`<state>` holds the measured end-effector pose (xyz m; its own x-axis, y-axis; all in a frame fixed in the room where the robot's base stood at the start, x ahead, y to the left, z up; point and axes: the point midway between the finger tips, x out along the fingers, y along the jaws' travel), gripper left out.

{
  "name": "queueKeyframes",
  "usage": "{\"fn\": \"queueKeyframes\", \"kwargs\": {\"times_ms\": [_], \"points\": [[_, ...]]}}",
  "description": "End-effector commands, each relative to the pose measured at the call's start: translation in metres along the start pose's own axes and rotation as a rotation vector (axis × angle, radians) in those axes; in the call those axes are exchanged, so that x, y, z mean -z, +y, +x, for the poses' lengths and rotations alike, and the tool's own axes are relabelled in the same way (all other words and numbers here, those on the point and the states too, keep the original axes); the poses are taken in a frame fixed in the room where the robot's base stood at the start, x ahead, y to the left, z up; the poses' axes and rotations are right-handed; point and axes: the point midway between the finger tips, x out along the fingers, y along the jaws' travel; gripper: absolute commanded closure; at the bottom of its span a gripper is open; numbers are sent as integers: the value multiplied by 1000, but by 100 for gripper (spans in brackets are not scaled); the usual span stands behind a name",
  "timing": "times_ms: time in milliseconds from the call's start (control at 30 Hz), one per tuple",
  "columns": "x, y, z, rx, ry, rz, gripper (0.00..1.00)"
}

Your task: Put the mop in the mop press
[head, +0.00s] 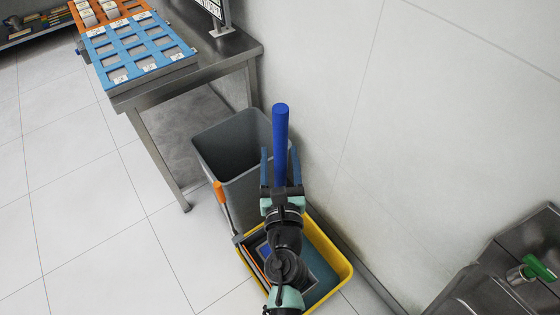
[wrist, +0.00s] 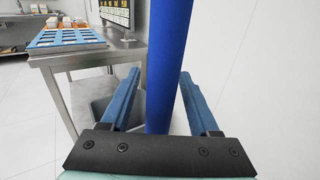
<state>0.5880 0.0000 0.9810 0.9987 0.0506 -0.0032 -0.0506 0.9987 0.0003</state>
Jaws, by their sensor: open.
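The mop shows as a thick blue handle (head: 281,135), upright in the head view. Its lower end is hidden by my arm, so I cannot see its head or what it stands in. My gripper (head: 280,155) is open, with its blue fingers on either side of the handle. In the wrist view, the handle (wrist: 165,60) runs between the open fingers, with gaps on both sides. The mop press appears to be the part with an orange-tipped lever (head: 219,190) at the yellow bucket (head: 341,262). My arm covers much of both.
A grey bin (head: 215,150) stands just behind the bucket, close to my gripper. A steel table (head: 225,62) with blue trays (head: 135,48) is at the upper left. The wall is close on the right, and a steel sink unit (head: 490,280) stands at lower right. Floor on the left is clear.

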Motion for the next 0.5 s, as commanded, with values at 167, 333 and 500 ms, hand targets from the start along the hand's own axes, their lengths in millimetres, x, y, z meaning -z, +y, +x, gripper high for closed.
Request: {"fn": "queueKeyframes", "kwargs": {"times_ms": [167,333,500], "points": [[-1,0,-10,0,3,-1,38],[0,0,-39,-1,4,-2,38],[0,0,-72,-1,2,-1,38]]}}
